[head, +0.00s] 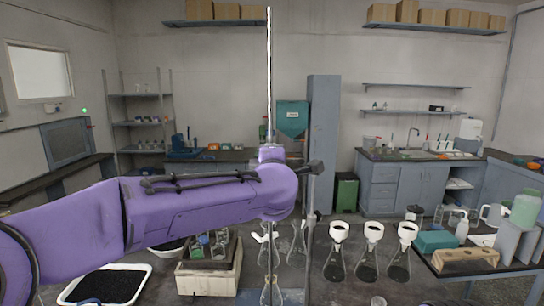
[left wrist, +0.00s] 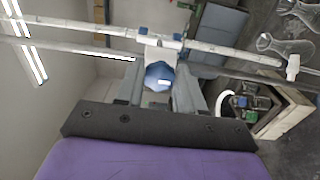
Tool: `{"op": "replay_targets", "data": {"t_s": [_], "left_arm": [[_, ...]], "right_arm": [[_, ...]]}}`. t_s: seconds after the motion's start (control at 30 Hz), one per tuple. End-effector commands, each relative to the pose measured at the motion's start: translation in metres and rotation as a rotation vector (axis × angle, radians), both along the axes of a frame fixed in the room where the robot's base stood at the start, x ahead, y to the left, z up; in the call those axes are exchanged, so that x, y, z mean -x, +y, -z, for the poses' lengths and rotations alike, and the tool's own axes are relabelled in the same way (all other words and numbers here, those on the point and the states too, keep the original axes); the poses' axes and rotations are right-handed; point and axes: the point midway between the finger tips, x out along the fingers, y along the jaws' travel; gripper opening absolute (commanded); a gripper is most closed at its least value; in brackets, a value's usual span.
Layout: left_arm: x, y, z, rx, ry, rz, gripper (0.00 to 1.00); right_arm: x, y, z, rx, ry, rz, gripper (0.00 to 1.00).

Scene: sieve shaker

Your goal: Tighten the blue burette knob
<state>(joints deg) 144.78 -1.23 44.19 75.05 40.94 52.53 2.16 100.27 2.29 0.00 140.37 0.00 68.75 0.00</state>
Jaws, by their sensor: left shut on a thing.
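The burette (head: 269,75) stands upright as a tall thin tube at the centre of the head view. In the left wrist view its tube (left wrist: 225,50) runs across the upper part, with a grey rod beside it. The blue knob (left wrist: 160,77) sits just below the tube there. My left gripper (left wrist: 161,85) has a grey finger on each side of the knob and is shut on it. In the head view my purple left arm hides the knob and the fingers. My right gripper is in neither view.
Several flasks with white-rimmed funnels (head: 373,231) stand to the right. A wooden box (head: 223,277) of small items stands below my left arm, and a white tray of dark grains (head: 143,284) lies front left. Bottles and a teal box (head: 437,241) occupy the right table.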

Motion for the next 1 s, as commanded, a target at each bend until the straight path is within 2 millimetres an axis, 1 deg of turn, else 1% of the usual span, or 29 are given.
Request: {"op": "replay_targets", "data": {"t_s": [0.4,0.43,0.5,0.77,0.83,0.93,1.0], "left_arm": [[0.0,0.0,0.0,-0.01,0.0,0.0,0.07],[0.0,0.0,0.0,-0.01,0.0,0.0,0.41],[0.0,0.0,0.0,-0.009,0.0,0.0,0.61],[0.0,0.0,0.0,-0.008,0.0,0.0,0.61],[0.004,0.0,0.002,-0.008,-0.001,0.0,0.61],[0.021,0.0,0.004,-0.008,-0.003,0.002,0.61],[0.037,0.0,0.006,-0.007,-0.004,0.001,0.61]], "right_arm": [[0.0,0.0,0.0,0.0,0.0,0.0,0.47],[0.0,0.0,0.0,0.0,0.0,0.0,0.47],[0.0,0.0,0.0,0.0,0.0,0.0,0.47],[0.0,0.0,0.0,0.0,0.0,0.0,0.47],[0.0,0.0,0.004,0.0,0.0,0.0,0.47],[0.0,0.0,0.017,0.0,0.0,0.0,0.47],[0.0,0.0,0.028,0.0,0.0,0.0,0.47]]}}
